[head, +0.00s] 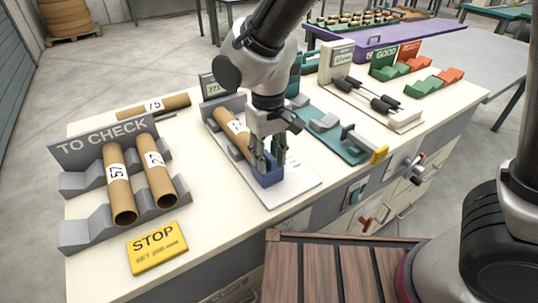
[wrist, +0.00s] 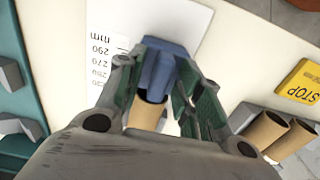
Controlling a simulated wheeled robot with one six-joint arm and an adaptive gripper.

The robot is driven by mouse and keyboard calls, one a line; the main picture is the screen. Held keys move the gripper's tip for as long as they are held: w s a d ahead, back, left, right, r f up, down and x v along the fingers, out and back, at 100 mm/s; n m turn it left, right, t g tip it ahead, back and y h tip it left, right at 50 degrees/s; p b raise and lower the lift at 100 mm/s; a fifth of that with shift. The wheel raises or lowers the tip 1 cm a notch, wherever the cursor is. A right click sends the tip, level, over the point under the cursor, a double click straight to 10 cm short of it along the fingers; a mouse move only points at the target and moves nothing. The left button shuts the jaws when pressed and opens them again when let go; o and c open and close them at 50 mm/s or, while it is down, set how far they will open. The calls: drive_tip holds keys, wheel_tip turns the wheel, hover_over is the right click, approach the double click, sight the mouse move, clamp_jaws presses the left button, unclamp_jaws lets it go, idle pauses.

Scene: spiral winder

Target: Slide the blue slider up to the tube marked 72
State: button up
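The blue slider (head: 268,175) stands on the pale plate of a measuring stand, at the front end of a brown tube (head: 234,132). The tube's white label is partly covered by my arm, so I cannot read its whole number. My gripper (head: 269,158) points down with one finger on each side of the slider and looks shut on it. In the wrist view the slider (wrist: 160,68) sits between the green-padded fingertips (wrist: 166,62). The tube's dark open end (wrist: 150,101) shows close to the slider; I cannot tell whether they touch.
A grey TO CHECK rack (head: 80,232) with two tubes (head: 119,185) stands at left, with a yellow STOP sign (head: 157,248) in front. Another tube (head: 154,106) lies behind. A teal fixture (head: 335,135) stands close on the right. The plate's front end (head: 290,192) is clear.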

sight(268, 154)
wheel_tip(268, 154, up, 12)
idle(0.6)
